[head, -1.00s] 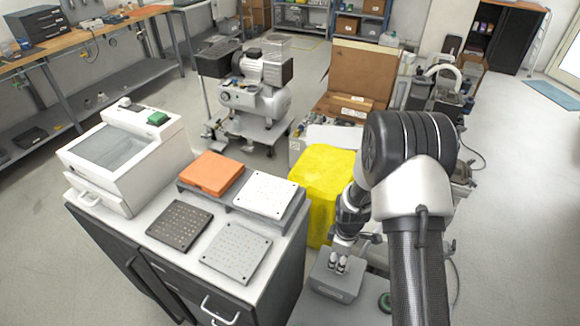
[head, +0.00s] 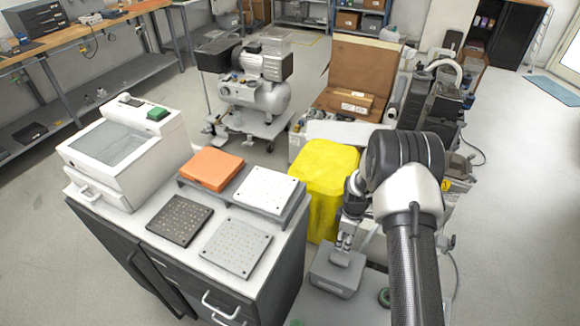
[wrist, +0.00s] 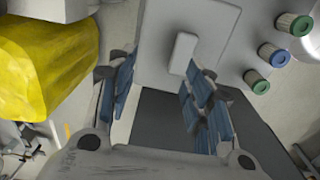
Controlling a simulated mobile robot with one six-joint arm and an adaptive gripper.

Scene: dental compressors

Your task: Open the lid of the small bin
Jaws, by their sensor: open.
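The small bin (head: 334,278) is a grey box low at the right of the cabinet, beside the yellow bin. Its lid looks shut. My gripper (head: 344,252) is over its top; whether it touches cannot be told from the head view. In the wrist view my gripper (wrist: 163,95) is open, its blue-padded fingers apart with nothing between them. A light grey panel with a raised pale block (wrist: 184,53) lies beyond the fingers, probably the lid and its handle. A dark grey area lies below it.
The yellow bin (head: 325,170) stands close behind and left; it also shows in the wrist view (wrist: 45,60). Several round filters with green or blue tops (wrist: 257,81) stand to the right. The cabinet with plates (head: 235,248) is at left. Open floor lies far right.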

